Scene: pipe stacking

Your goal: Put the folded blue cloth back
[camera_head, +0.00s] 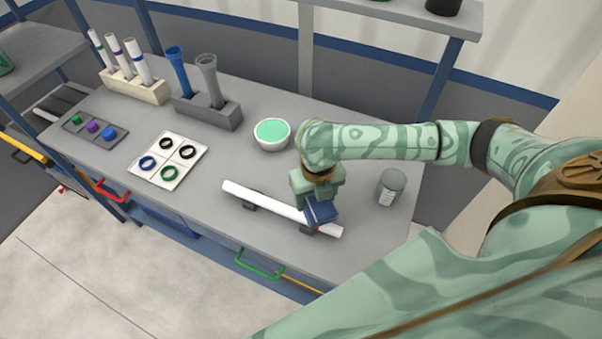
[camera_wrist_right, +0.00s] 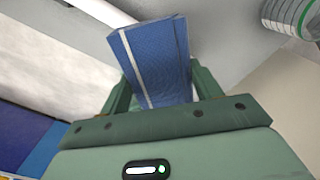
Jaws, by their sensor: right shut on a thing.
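The folded blue cloth (camera_head: 320,211) is in my right gripper (camera_head: 318,196), near the right end of the white pipe. In the right wrist view the cloth (camera_wrist_right: 155,58) stands out from between the two green fingers of the gripper (camera_wrist_right: 158,95), with a pale stripe along its left side. The right gripper is shut on it. In the head view the cloth overlaps the white pipe (camera_head: 262,199); whether it touches the pipe cannot be told. My left gripper is not in view.
The pipe lies on small supports along the front of the grey table (camera_head: 222,150). A jar (camera_head: 391,187) stands right of the gripper, a bowl with green contents (camera_head: 272,133) behind it. A white tray of rings (camera_head: 168,161) and pipe racks (camera_head: 208,111) are on the left.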

